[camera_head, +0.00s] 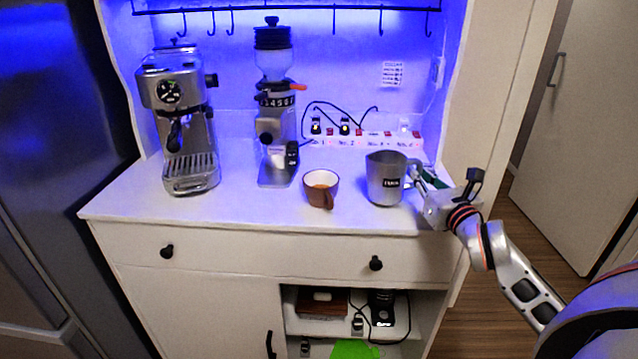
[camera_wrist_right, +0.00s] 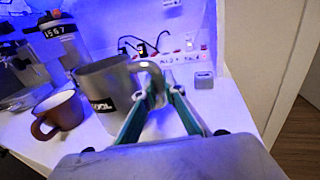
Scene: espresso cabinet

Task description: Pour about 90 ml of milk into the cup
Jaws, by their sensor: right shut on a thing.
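The pitcher also shows in the right wrist view (camera_wrist_right: 100,88). My right gripper (camera_head: 424,178) is shut on the pitcher's handle, at its right side. The pitcher's contents are hidden. My left gripper is not in view.
An espresso machine (camera_head: 180,115) stands at the left of the counter (camera_head: 240,212), and a coffee grinder (camera_head: 275,110) stands behind the cup. A power strip (camera_head: 365,142) with cables runs along the back wall. The counter's front left is clear.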

